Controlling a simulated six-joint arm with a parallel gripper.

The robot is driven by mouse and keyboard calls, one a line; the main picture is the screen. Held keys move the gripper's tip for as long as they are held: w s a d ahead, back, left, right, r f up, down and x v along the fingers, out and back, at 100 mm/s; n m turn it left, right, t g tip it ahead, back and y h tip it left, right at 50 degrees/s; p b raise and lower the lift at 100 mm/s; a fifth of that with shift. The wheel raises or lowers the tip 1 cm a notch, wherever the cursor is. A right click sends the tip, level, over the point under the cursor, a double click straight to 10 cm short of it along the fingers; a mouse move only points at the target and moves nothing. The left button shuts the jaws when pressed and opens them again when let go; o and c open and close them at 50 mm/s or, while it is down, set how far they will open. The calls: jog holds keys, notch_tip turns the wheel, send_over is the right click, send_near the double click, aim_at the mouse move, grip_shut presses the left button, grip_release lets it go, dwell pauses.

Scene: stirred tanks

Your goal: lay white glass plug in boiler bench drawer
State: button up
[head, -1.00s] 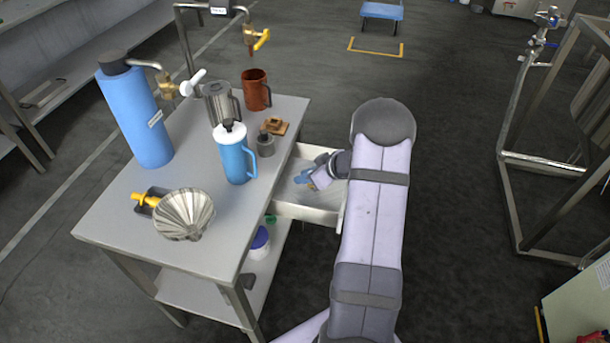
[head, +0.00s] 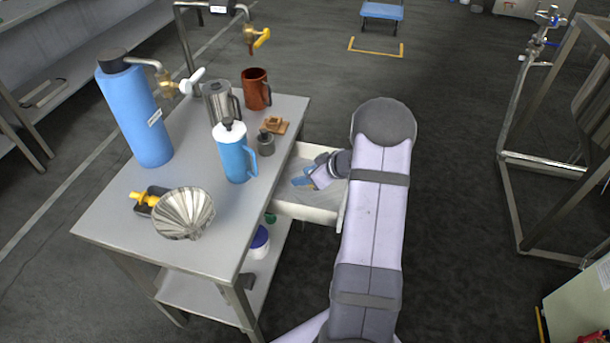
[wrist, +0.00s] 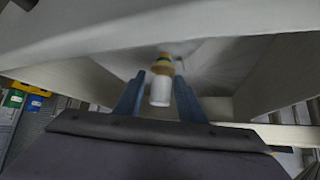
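The white plug (wrist: 160,90), with a tan and brown end, sits between my gripper's two blue fingers in the wrist view. A gap shows on each side of it, so my gripper (wrist: 159,82) is open around it. In the head view my gripper (head: 302,182) is low inside the pulled-out drawer (head: 305,213) of the boiler bench, and the plug is hidden there. The drawer's pale inside also shows in the wrist view (wrist: 225,60). I cannot tell whether the plug touches the drawer floor.
The bench top (head: 130,225) holds a blue bottle (head: 145,125), a blue-and-white jug (head: 234,155), a metal pitcher (head: 217,103), a brown mug (head: 255,90) and a fluted bowl (head: 184,214).

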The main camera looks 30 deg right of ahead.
jog(key=shift+r, duration=0.25)
jog(key=shift+s+d+r, duration=0.2)
jog(key=b+v, duration=0.2)
jog(key=v, duration=0.9)
jog(key=shift+s, duration=0.15)
jog(key=shift+a, duration=0.15)
